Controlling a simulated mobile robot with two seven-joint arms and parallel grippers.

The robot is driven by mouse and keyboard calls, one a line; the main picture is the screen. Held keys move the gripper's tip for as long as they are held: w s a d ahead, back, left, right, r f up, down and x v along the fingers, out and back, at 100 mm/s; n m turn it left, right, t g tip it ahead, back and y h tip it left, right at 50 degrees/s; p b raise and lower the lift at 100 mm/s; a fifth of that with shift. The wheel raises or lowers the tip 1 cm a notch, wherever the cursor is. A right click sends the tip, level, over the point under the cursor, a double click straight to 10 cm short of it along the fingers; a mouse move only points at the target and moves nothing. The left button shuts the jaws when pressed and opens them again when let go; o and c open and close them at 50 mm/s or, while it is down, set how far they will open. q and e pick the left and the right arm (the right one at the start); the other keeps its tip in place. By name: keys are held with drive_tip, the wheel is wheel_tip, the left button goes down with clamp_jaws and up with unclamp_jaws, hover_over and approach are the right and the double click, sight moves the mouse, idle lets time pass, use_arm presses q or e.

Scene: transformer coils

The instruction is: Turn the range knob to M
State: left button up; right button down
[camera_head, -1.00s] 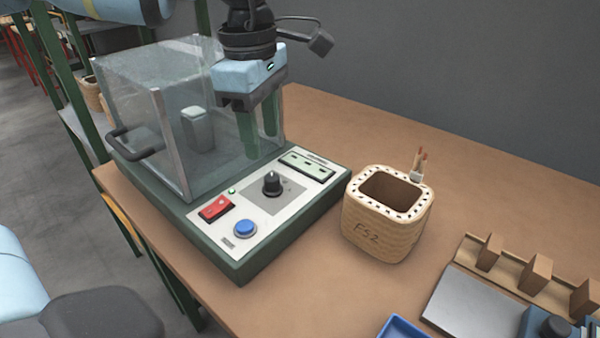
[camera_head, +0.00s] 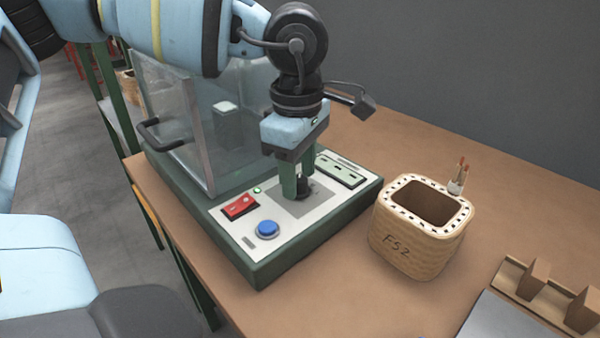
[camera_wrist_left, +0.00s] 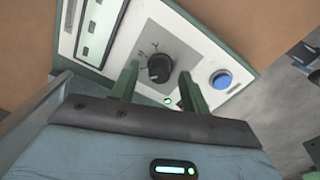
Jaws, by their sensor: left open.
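The black range knob (camera_head: 304,187) stands on the grey plate of the device's white control panel (camera_head: 291,228). My left gripper (camera_head: 295,188) is open, pointing down just above the panel, and its green fingers partly hide the knob in the head view. In the left wrist view the knob (camera_wrist_left: 160,68) shows between and slightly beyond the two fingertips (camera_wrist_left: 158,78), with a gap on each side. My right gripper is not in view.
A red switch (camera_head: 240,206) and a blue button (camera_head: 267,230) are on the panel near the knob. A clear box (camera_head: 190,130) stands behind. A woven basket (camera_head: 422,225) is close on the right. Bare table lies in front of the basket.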

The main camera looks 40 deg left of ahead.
use_arm(q)
drive_tip(key=shift+f, duration=0.15)
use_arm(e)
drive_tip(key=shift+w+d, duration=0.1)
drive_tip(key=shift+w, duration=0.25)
use_arm(q)
drive_tip(key=c, duration=1)
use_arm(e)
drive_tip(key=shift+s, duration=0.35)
